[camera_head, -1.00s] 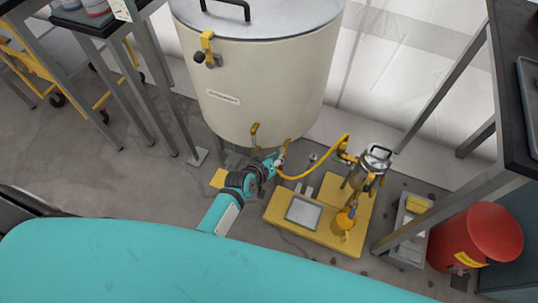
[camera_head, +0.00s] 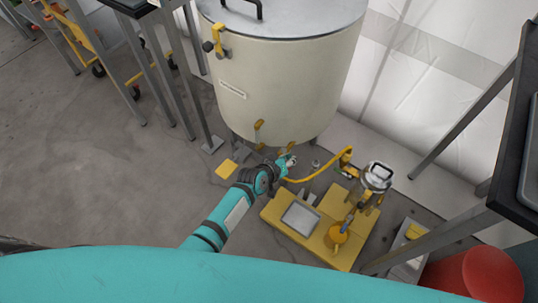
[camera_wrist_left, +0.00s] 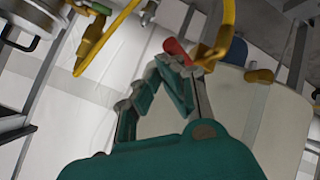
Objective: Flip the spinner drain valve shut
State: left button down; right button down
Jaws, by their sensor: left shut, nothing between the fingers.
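The cream tank (camera_head: 285,85) with a grey lid stands at the top centre of the head view. A yellow fitting (camera_head: 290,148) is low on its front, where the yellow hose (camera_head: 325,168) runs off to the right. My left gripper (camera_head: 288,163) is at this fitting, shut and empty. In the left wrist view a red handle-like part (camera_wrist_left: 176,49) shows right at the fingertips of my left gripper (camera_wrist_left: 180,62), beside a yellow pipe fitting (camera_wrist_left: 217,50). I cannot tell whether they touch. The valve is too small and covered to read its position. My right gripper is not in view.
A yellow platform (camera_head: 328,232) with a grey pad and a metal canister (camera_head: 376,178) stands right of the gripper. A red drum (camera_head: 480,272) and a dark table (camera_head: 515,150) are at the right. Open grey floor (camera_head: 120,180) lies to the left.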

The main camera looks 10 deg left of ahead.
jog(key=shift+s+a, duration=0.1)
jog(key=shift+a, duration=0.3)
dwell(0.3)
pick_arm(q)
jog(key=shift+a, duration=0.1)
pick_arm(e)
jog(key=shift+d, duration=0.2)
pick_arm(q)
jog(key=shift+w, duration=0.1)
jog(key=shift+w+a, duration=0.25)
jog(key=shift+a, duration=0.05)
jog(key=v, duration=1.2)
jog(key=shift+w+a, duration=0.2)
jog(key=shift+a, duration=0.1)
pick_arm(e)
jog(key=shift+w+a+r, duration=0.15)
jog(key=shift+w+r, duration=0.35)
jog(key=shift+w, duration=0.2)
